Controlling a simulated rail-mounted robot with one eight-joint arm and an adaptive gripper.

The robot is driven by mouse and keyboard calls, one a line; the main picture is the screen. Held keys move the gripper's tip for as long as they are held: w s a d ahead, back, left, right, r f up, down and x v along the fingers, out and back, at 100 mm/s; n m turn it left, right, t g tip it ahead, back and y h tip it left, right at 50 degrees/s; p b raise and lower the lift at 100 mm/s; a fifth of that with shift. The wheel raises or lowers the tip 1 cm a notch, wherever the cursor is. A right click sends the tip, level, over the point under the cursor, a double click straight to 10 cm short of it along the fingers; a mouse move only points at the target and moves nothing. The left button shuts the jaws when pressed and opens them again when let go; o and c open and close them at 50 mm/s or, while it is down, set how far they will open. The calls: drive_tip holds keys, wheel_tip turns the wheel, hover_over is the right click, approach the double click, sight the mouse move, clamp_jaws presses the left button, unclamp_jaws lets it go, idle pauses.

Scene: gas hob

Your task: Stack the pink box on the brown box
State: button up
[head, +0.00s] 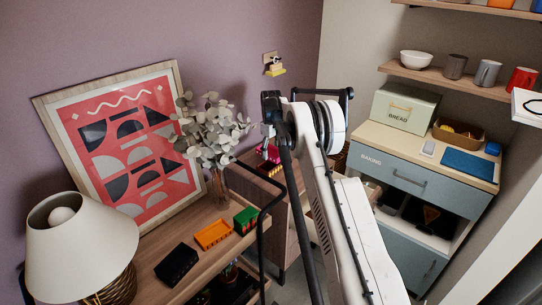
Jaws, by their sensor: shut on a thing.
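The pink box (270,153) is small in the head view, just left of my arm and in front of the wooden cabinet. My gripper (267,143) is above it, shut on it; the fingers are small and partly unclear. A dark brownish box with a yellowish edge (269,168) is directly below the pink box, on the cabinet top. It may be the brown box. I cannot tell whether the two boxes touch. My arm covers what lies to their right.
A black box (176,265), an orange box (213,234) and a green box (246,221) stand on the wooden shelf at the lower left. A vase of leaves (218,183) stands close left of the gripper. A lamp (80,240) and framed print (130,150) are further left.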

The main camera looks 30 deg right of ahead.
sight(271, 154)
drive_tip(key=shift+f, duration=1.1)
drive_tip(key=shift+f+b, duration=0.35)
drive_tip(key=shift+f, duration=0.3)
drive_tip(key=o, duration=1.2)
drive_tip(key=shift+r, duration=0.1)
